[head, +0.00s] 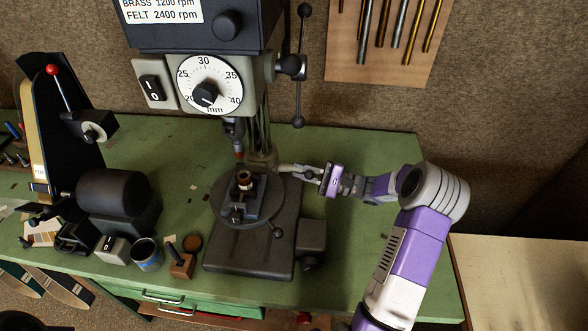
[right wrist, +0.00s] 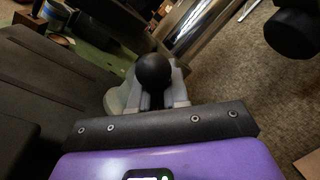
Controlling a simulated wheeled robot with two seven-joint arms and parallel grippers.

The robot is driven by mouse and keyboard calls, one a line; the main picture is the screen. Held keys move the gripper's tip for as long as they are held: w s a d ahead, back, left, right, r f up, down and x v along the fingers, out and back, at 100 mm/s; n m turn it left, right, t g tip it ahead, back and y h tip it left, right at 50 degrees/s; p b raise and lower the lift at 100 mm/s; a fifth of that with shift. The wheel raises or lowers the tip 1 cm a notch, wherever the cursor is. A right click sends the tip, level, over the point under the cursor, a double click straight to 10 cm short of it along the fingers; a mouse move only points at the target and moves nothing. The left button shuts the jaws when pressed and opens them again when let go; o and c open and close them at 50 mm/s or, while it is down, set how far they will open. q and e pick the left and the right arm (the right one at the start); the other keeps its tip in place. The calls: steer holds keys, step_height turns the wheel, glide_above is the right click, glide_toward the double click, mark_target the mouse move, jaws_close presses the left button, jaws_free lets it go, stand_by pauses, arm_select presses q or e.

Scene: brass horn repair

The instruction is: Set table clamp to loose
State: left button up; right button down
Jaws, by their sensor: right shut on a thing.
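The drill press stands on the green bench, with its round table (head: 221,201) around mid-height. My right gripper (head: 284,168) reaches in from the right, behind and beside the round table near the column (head: 262,150). In the right wrist view its two fingers (right wrist: 153,98) are shut around a black ball knob (right wrist: 153,70), which I take to be the table clamp's handle. The knob is hidden in the head view, and the lever's angle cannot be told. My left gripper is not in view.
A small vise (head: 243,204) holding a part sits on the round table, below the drill chuck (head: 236,150). The feed lever (head: 299,90) hangs above my right gripper. A belt grinder (head: 115,195) stands at left. The bench (head: 350,250) right of the press is mostly clear.

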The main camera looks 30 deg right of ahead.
steer(key=shift+r, duration=0.1)
steer(key=c, duration=1.1)
jaws_free()
steer(key=shift+s, duration=0.1)
steer(key=v, duration=0.7)
steer(key=shift+s+d, duration=0.15)
